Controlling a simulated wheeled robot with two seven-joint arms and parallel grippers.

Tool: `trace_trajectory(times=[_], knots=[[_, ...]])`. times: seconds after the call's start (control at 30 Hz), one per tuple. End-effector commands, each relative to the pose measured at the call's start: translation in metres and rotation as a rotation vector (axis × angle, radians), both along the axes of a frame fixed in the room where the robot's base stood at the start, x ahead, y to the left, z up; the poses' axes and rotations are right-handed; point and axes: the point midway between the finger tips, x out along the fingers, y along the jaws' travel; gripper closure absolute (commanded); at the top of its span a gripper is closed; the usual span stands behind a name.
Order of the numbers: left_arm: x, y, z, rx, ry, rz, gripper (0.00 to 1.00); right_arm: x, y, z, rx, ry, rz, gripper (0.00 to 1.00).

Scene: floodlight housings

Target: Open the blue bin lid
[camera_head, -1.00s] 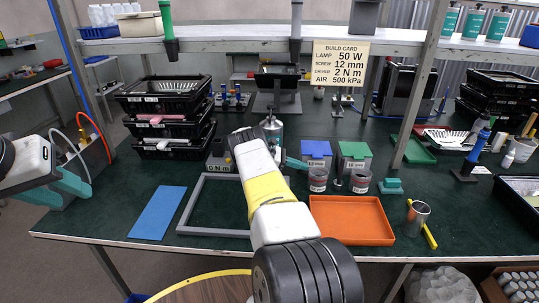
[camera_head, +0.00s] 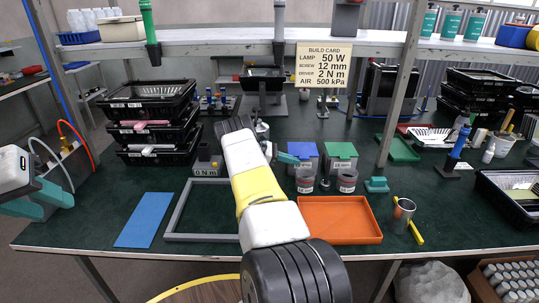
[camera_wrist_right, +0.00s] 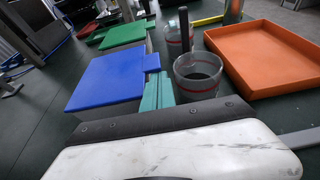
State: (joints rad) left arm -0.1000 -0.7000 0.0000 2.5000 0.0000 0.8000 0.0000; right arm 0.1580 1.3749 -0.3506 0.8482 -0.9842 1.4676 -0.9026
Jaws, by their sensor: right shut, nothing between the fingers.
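The blue bin (camera_head: 303,150) stands behind the clear cups, left of a green-lidded bin (camera_head: 340,151). Its flat blue lid (camera_wrist_right: 107,82) lies closed on the grey body, with a small tab at its right edge in the wrist view. My right gripper (camera_head: 289,158) is at the left side of the blue bin in the head view. Its teal fingers (camera_wrist_right: 158,92) are together and empty, close beside the lid's tab; I cannot tell whether they touch it. My left gripper (camera_head: 42,202) is at the far left, fingers apart and empty, away from the bin.
Clear red-banded cups (camera_head: 347,180) stand in front of the bins, with a dark upright post between them. An orange tray (camera_head: 340,221) lies in front. A grey frame (camera_head: 177,212) and blue mat (camera_head: 145,220) lie left. The upper shelf (camera_head: 210,43) hangs above.

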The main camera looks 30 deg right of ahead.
Motion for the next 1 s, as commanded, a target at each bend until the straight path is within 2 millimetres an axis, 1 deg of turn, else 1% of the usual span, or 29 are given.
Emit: trace_trajectory(times=[0.6, 0.8, 1.0], knots=[[0.000, 0.000, 0.000, 0.000, 0.000, 0.000, 0.64, 0.005, -0.002, 0.052, -0.001, -0.002, 0.000, 1.00], [0.000, 0.000, 0.000, 0.000, 0.000, 0.000, 0.64, 0.007, -0.004, 0.062, 0.000, 0.000, 0.000, 1.00], [0.000, 0.000, 0.000, 0.000, 0.000, 0.000, 0.64, 0.008, -0.004, 0.066, 0.000, 0.000, 0.000, 1.00]])
